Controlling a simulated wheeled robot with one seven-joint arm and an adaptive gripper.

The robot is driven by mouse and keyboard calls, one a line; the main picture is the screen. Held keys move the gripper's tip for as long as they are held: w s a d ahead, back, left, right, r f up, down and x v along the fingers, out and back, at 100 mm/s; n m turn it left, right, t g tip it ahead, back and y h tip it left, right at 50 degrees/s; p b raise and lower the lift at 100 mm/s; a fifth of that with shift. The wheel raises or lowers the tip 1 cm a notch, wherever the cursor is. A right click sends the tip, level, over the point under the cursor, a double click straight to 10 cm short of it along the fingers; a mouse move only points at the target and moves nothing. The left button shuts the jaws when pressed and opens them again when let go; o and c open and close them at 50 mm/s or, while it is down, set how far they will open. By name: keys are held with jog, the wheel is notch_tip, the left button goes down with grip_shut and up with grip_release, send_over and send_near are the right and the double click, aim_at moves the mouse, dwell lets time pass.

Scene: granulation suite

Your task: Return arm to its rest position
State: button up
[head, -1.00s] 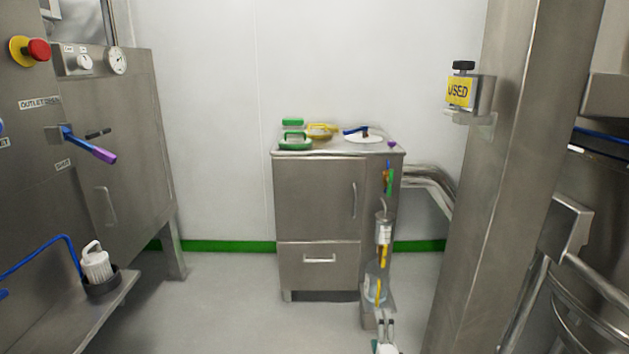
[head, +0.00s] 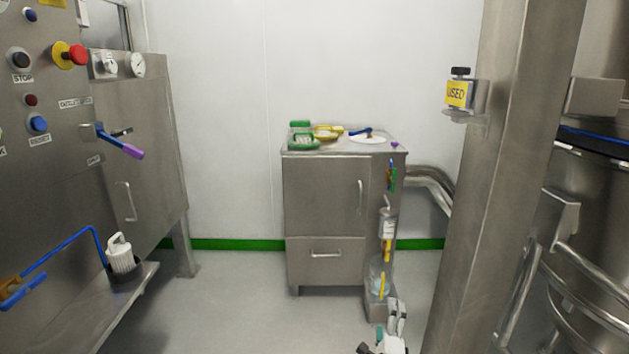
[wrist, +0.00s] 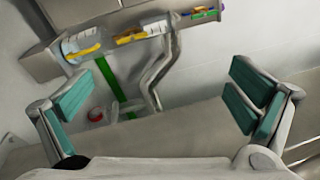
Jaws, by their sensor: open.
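My gripper (head: 397,317) shows at the bottom of the head view, right of centre, in front of the lower right side of the steel cabinet (head: 322,205). In the wrist view my gripper (wrist: 160,103) has its teal-padded fingers wide apart, with nothing held between them. Most of my arm is out of view.
A steel machine (head: 135,160) with a purple-tipped lever (head: 122,142) fills the left. A clear bottle (head: 378,275) is at the cabinet's side. The floor left of the cabinet is clear.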

jog(key=s+d+r+m+g+h, duration=0.3)
jog(key=d+r+m+h, duration=0.2)
jog(key=r+m+h, duration=0.3)
jog(key=s+d+r+m+g+h, duration=0.25)
jog(key=d+r+m+h, duration=0.35)
jog(key=r+m, duration=0.4)
jog(key=s+d+r+m+g, duration=0.3)
jog(key=s+r+m+g, duration=0.2)
jog(key=s+m+g, duration=0.25)
jog(key=s+d+r+m+g, duration=0.3)
jog(key=s+r+m+g, duration=0.2)
jog(key=s+m+g, duration=0.25)
jog(key=s+a+r+m+g+y, duration=0.2)
jog(key=s+m+y, duration=0.25)
jog(key=s, duration=0.45)
jog(key=s+a+r+m+g+y, duration=0.1)
jog(key=s+a+r+m+y, duration=0.2)
jog(key=s+m, duration=0.4)
jog(key=s+a+r+m+t+y, duration=0.2)
jog(key=s+a+m+t+y, duration=0.3)
jog(key=s+a+y, duration=0.75)
jog(key=s+r+t+h+p, duration=0.3)
jog(key=r+p, duration=2.8)
jog(key=r, duration=0.2)
jog(key=shift+a+r, duration=0.2)
jog(key=shift+a, duration=0.1)
